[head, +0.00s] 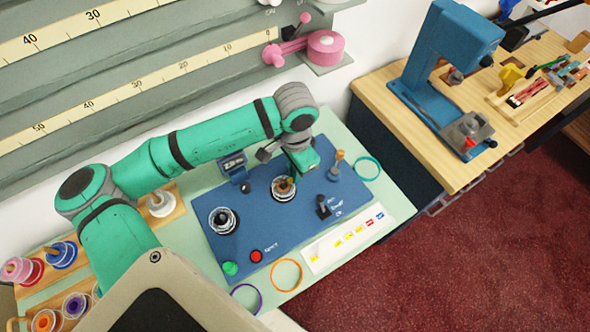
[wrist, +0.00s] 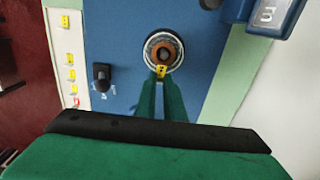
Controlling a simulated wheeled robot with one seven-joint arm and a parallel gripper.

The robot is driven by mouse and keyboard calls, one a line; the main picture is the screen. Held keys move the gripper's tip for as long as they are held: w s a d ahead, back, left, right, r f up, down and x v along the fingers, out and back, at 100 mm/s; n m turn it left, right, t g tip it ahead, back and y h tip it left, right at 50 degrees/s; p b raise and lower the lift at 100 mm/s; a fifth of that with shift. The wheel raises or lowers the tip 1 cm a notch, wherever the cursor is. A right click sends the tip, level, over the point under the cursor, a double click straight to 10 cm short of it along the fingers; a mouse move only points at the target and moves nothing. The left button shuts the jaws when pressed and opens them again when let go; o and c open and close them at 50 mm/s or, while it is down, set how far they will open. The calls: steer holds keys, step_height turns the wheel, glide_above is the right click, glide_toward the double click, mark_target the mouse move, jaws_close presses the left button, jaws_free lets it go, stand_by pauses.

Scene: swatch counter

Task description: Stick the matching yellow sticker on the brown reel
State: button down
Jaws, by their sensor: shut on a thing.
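The brown reel (head: 284,187) sits on a round spindle on the blue panel, and its brown ring (wrist: 165,46) faces up in the wrist view. My gripper (wrist: 161,84) is shut on a small yellow sticker (wrist: 161,72) with a dark mark. The sticker overlaps the near edge of the reel in the wrist view; I cannot tell whether it touches. In the head view my green gripper (head: 301,163) is just above and right of the reel, and the held sticker cannot be made out. A white sticker card (head: 320,258) holds several yellow stickers plus red and blue ones.
The blue panel (head: 303,216) carries an empty-looking spindle (head: 222,220), a black lever (head: 323,207), a wooden-topped post (head: 336,165), a red button (head: 256,256) and a green button (head: 230,268). Orange (head: 286,262) and teal (head: 367,158) rings lie beside it. Coloured reels stand at left.

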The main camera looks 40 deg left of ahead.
steer(key=shift+w+f, duration=0.1)
steer(key=shift+f, duration=0.15)
steer(key=shift+f, duration=0.1)
stand_by(1.3)
steer(key=c, duration=1.8)
jaws_free()
steer(key=shift+o, duration=0.2)
steer(key=shift+r, duration=3.5)
